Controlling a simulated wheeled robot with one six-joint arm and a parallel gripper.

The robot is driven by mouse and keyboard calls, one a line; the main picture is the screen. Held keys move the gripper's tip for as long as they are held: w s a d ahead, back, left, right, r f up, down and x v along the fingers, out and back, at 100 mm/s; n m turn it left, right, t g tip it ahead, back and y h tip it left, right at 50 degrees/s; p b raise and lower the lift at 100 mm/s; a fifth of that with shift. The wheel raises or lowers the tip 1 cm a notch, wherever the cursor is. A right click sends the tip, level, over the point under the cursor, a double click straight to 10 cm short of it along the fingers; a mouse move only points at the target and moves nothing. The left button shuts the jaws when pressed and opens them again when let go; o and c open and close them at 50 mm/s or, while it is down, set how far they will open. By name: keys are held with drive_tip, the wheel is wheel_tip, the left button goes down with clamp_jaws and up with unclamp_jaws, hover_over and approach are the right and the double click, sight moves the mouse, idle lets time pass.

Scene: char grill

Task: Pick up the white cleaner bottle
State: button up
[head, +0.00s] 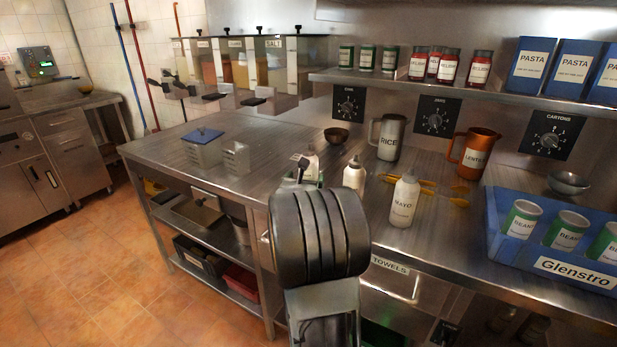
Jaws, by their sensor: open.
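I cannot read a cleaner label on either of these two. I see nothing held, and contact cannot be told.
A small dark bowl (336,136) is behind the bottles. A blue crate (493,214) of cans fills the right. The counter's left middle is mostly clear.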

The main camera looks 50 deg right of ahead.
sight(306, 178)
drive_tip(key=shift+p+x, duration=0.3)
drive_tip(key=shift+x, duration=1.6)
drive_tip(key=c, duration=1.2)
drive_tip(key=shift+c, duration=0.2)
